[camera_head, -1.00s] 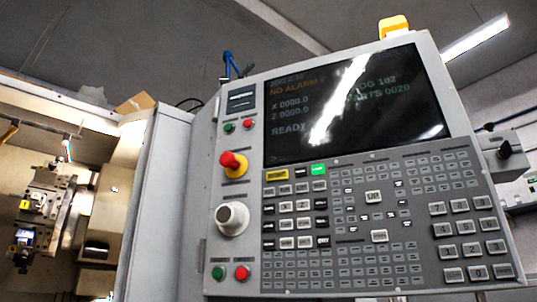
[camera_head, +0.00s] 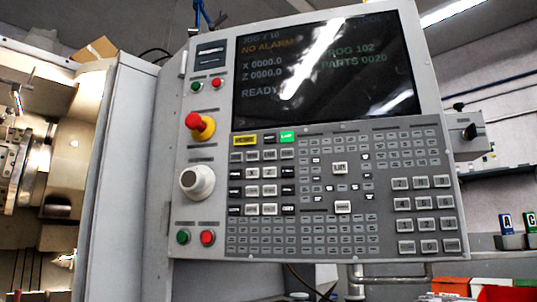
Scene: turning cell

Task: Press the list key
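The control panel (camera_head: 310,215) of the machine fills the middle of the head view, tilted slightly. Its keypad has white keys, black keys, a yellow key (camera_head: 244,140) and a lit green key (camera_head: 287,137). Most key labels are too small to read, so I cannot tell which one is the list key. The screen (camera_head: 330,72) above the keys shows "NO ALARM", "READY" and "PARTS 0020". My gripper is not in view.
A red emergency button (camera_head: 200,124) on a yellow base, a pale round knob (camera_head: 198,181) and small green and red buttons line the panel's left side. The machine's open interior (camera_head: 50,170) is at left. Colored bins (camera_head: 450,287) stand at lower right.

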